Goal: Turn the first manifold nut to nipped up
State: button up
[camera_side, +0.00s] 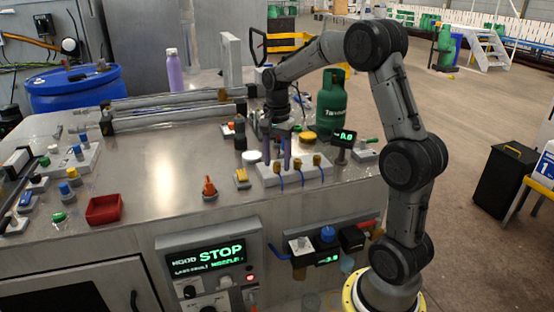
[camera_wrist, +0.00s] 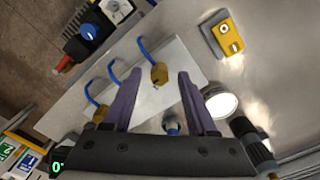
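The manifold is a pale block (camera_side: 292,176) on the bench with three brass nuts in a row, each with a blue hose. The leftmost nut (camera_side: 277,167) in the side view is closest to my gripper (camera_side: 279,163). In the wrist view a brass nut (camera_wrist: 158,74) lies between the tips of my gripper's purple fingers (camera_wrist: 160,76). The fingers are apart, with a gap on both sides of that nut. I cannot tell how far the tips reach down beside it. Another brass nut (camera_wrist: 100,113) sits at the left, partly behind a finger.
A green gas bottle (camera_side: 331,105) and a small display (camera_side: 343,136) stand behind and right of the manifold. A white round cap (camera_side: 252,157), a yellow switch box (camera_side: 242,178) and an orange knob (camera_side: 209,187) are to its left. The bench front edge is close.

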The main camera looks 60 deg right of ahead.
aim_at(277, 163)
notch_tip(277, 163, up, 14)
dwell(0.6)
jog(key=shift+f, duration=0.1)
